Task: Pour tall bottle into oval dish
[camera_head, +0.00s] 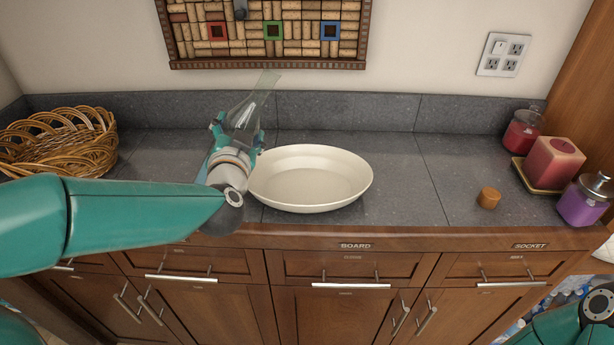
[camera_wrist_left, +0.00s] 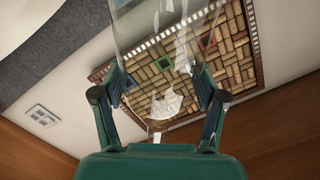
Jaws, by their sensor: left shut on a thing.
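The oval dish (camera_head: 312,180) is a wide cream dish on the grey counter, near its front edge; no contents show in it. The tall bottle (camera_head: 247,112) is clear glass. My left gripper (camera_head: 236,136) is shut on the bottle at the dish's upper left, with the neck tilted up and to the right. The bottle also shows in the left wrist view (camera_wrist_left: 165,40) between the fingers of my left gripper (camera_wrist_left: 162,95). Whether liquid is inside is hard to tell. Of my right arm only a part shows at the bottom right; its gripper is out of view.
A wicker basket (camera_head: 60,140) stands at the left. A cork (camera_head: 489,198), a pink candle (camera_head: 550,162), a red jar (camera_head: 523,131) and a purple jar (camera_head: 584,200) stand at the right. A cork board (camera_head: 268,30) hangs behind.

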